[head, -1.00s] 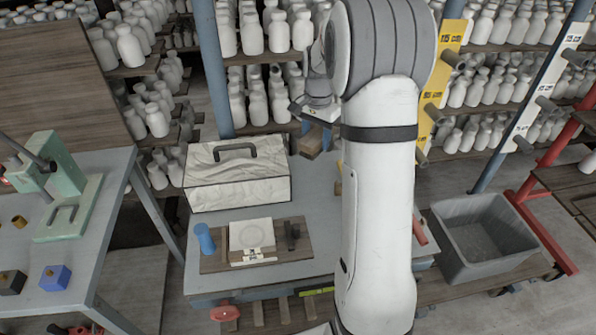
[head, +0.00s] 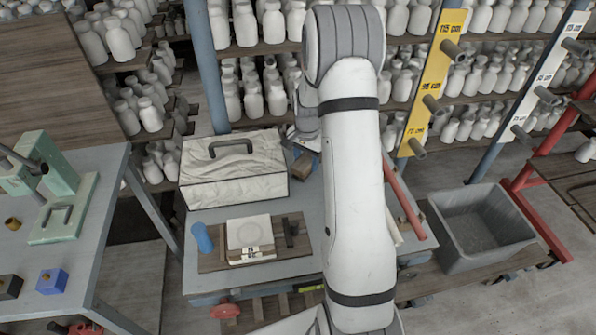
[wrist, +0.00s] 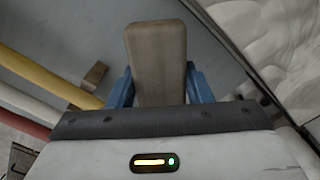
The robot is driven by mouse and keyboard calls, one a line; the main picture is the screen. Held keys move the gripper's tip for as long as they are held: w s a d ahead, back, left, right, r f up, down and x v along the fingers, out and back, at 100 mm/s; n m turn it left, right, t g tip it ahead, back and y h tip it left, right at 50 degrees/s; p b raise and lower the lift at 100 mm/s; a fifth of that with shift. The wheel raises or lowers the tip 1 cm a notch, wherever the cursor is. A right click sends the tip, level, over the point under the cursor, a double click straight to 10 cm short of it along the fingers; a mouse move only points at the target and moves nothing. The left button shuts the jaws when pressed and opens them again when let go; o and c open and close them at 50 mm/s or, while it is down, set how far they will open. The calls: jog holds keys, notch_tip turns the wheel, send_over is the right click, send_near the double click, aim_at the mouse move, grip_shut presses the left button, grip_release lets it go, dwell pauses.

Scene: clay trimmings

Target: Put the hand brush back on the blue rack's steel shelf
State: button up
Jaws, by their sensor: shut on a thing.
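The hand brush shows in the wrist view as a plain wooden block (wrist: 155,60) between the blue fingers of my gripper (wrist: 160,85); its bristles are not visible. In the head view its brown wooden end (head: 303,166) sticks out below my gripper (head: 304,147), just right of a white-sided box. My gripper is shut on it, and my arm hides part of this area. A grey steel surface (head: 309,203) with blue edging lies below; I cannot tell whether it is the blue rack's shelf, or whether the brush touches it.
The marbled box (head: 235,185) with a dark handle is close beside my gripper. In front are a wooden board (head: 212,262) with a white slab and a blue cup (head: 202,238). A red bar (head: 405,205) lies to the right. Shelves of white bottles stand behind.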

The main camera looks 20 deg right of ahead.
jog(key=shift+f, duration=2.1)
jog(key=o, duration=0.9)
jog(key=shift+f, duration=0.1)
